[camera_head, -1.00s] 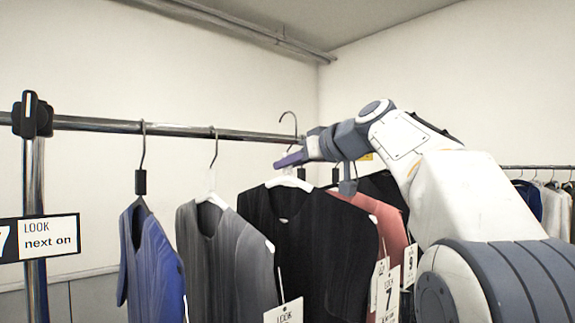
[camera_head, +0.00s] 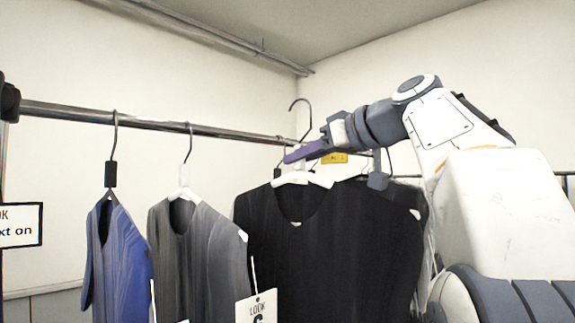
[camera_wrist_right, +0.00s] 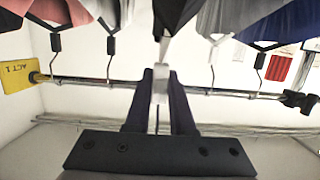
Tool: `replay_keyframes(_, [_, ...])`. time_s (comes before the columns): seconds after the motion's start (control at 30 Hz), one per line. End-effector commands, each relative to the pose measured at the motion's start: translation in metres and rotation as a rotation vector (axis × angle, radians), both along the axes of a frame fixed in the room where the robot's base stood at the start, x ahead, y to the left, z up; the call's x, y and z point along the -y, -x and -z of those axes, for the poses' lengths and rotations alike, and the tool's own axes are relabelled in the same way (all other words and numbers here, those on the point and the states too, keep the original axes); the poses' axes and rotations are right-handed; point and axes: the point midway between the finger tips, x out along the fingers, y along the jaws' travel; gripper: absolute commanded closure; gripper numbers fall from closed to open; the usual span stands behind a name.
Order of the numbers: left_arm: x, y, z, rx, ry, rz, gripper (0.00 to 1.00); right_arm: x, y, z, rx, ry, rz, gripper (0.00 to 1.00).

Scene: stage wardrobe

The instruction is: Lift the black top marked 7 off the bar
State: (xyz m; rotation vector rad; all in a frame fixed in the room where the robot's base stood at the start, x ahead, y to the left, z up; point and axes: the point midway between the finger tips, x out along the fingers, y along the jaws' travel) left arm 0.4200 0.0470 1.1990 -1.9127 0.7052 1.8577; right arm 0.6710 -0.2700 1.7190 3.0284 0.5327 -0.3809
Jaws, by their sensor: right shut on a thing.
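The black top (camera_head: 330,250) hangs on a white hanger (camera_head: 302,179) in front of the other clothes. My right gripper (camera_head: 297,156) is shut on the neck of that hanger, and the wrist view shows the white neck (camera_wrist_right: 160,85) between the fingers. The hanger's dark hook (camera_head: 301,108) stands well above the bar (camera_head: 220,131) and looks clear of it, nearer to me. The top hangs upright. Its number tag is not visible in the head view. The left gripper is not in view.
A grey top (camera_head: 200,255) and a blue top (camera_head: 118,260) hang on the bar to the left. A pink top (camera_wrist_right: 55,12) shows in the wrist view. A yellow ACT 1 tag (camera_wrist_right: 17,78) marks the bar. Open wall lies above the bar.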

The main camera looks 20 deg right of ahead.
Motion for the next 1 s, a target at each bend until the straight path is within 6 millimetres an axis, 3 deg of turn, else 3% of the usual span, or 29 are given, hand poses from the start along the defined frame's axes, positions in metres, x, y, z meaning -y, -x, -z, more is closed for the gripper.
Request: replay_keyframes(1.0, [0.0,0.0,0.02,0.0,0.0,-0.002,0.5,0.043,0.115,-0.001,0.002,0.0,0.006,1.0])
